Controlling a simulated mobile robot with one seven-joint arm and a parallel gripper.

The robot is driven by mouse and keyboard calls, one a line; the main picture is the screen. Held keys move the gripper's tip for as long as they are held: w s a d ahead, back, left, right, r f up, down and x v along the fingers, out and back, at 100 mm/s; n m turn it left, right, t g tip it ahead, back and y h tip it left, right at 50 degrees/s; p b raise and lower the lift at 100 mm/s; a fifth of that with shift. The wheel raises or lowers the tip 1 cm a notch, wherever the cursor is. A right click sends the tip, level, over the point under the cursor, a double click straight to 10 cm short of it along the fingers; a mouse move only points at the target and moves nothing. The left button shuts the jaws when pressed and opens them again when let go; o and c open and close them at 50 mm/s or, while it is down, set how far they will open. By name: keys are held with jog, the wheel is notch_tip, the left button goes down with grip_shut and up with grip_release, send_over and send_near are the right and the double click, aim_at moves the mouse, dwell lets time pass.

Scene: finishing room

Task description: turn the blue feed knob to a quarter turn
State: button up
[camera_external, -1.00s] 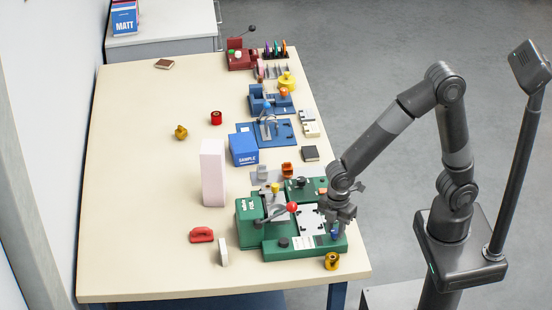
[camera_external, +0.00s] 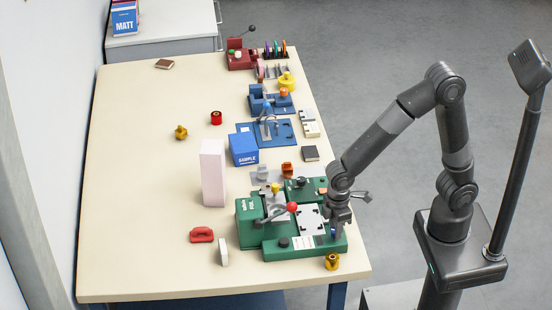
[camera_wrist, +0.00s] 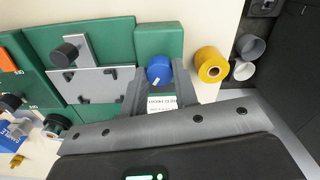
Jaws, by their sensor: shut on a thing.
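The blue feed knob (camera_wrist: 159,67) sits on the green machine (camera_wrist: 158,40) in the wrist view, with a small pale mark on its face. My gripper (camera_wrist: 158,80) has one finger on each side of the knob and is shut on it. In the external view my gripper (camera_external: 338,226) points down over the front right corner of the green machine (camera_external: 290,250). The knob (camera_external: 334,234) is mostly hidden there by the fingers. A white label lies just below the knob in the wrist view, partly covered by my gripper.
A yellow roll (camera_external: 332,261) stands beside the machine's front right corner, close to the knob. A grey plate (camera_wrist: 92,85) with a black knob (camera_wrist: 65,53) lies on the machine. A red-balled lever (camera_external: 292,207) rises left of my gripper. The table's left side is mostly clear.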

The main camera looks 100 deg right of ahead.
jog(key=m, duration=0.5)
jog(key=shift+m, duration=0.3)
jog(key=m, duration=0.5)
jog(key=shift+m, duration=0.4)
jog(key=o, duration=1)
notch_tip(320, 180, up, 11)
jog(key=shift+f, duration=0.1)
